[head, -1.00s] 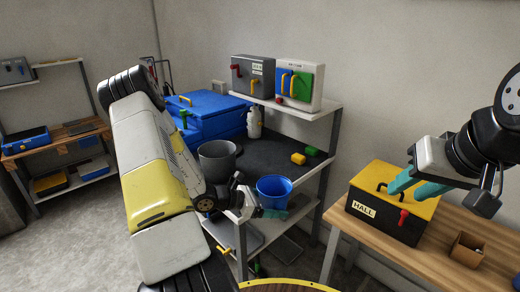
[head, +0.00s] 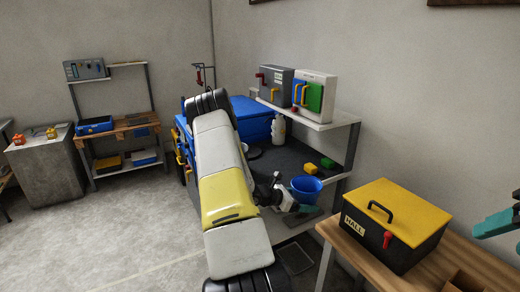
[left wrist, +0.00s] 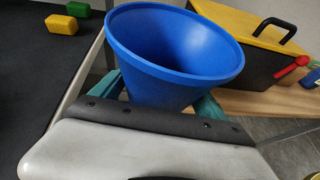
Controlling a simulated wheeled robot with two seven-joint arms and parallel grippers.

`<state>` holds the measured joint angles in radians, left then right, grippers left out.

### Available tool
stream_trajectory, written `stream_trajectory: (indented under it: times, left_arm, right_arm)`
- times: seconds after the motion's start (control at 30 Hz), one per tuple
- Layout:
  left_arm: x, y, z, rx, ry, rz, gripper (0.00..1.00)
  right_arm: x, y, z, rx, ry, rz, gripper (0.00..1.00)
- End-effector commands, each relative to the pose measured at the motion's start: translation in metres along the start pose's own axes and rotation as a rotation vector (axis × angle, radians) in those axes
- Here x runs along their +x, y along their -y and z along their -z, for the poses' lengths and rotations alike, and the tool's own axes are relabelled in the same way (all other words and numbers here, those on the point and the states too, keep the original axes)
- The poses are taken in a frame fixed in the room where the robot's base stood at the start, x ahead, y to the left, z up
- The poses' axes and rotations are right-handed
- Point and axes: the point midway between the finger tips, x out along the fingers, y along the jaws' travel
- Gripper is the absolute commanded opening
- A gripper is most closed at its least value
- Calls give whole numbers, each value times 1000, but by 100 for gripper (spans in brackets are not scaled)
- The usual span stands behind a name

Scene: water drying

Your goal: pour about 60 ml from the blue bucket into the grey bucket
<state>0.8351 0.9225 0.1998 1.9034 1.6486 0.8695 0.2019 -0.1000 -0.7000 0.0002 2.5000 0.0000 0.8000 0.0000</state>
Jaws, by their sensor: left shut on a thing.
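The blue bucket (head: 306,189) is near the right front end of the dark worktop in the head view. It also fills the top middle of the left wrist view (left wrist: 175,62). My left gripper (head: 296,209) is shut on it, with teal fingers at both sides of its lower wall. I cannot tell whether its base touches the worktop, and no water shows. The grey bucket is almost wholly hidden behind my left arm; at most a dark sliver shows beside the arm. My right gripper (head: 496,224) is cut by the right edge, and its opening is unclear.
Yellow (head: 310,168) and green (head: 327,163) blocks lie on the dark worktop (head: 285,160) behind the blue bucket. A white bottle (head: 278,130) stands farther back by a blue toolbox (head: 250,120). A black and yellow HALL box (head: 395,225) stands on the wooden table at right.

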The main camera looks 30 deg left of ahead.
Motion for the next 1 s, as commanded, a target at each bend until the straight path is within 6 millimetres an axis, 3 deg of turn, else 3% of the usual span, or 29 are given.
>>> stream_trajectory:
  times: [0.03,0.2,0.6,0.8,1.0]
  left_arm:
    - [-4,-20,2,-9,1,-34,28]
    - [-20,-82,11,-56,1,-145,28]
    - [-79,-218,24,-158,1,-393,28]
    - [-109,-265,24,-197,1,-482,28]
    - [-123,-284,24,-216,1,-520,28]
  right_arm:
    - [0,0,0,0,0,0,51]
    - [0,0,0,0,0,0,51]
    - [0,0,0,0,0,0,51]
    - [0,0,0,0,0,0,51]
    - [0,0,0,0,0,0,51]
